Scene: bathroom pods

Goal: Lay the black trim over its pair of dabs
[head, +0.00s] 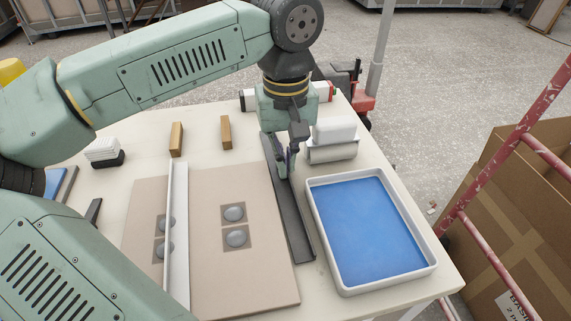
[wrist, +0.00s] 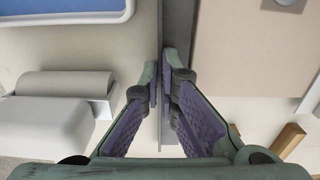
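The black trim (head: 299,238) is a long dark strip along the right edge of the beige board (head: 258,281). My gripper (head: 285,165) is over its far half. In the wrist view my fingertips (wrist: 164,78) are nearly together, closed on a thin upright edge of the trim (wrist: 179,25). I cannot tell whether the trim is off the table. Two round grey dabs (head: 235,225) sit bare on darker squares in the board's middle. Another pair of dabs (head: 160,246) lies to the left, partly hidden by a white trim (head: 178,240).
A white tray with a blue inside (head: 370,228) stands close right of the black trim. A grey-and-white block (head: 333,140) is behind the tray. Two wooden blocks (head: 176,139) (head: 226,132) stand behind the board. A brush-like block (head: 103,151) is at far left.

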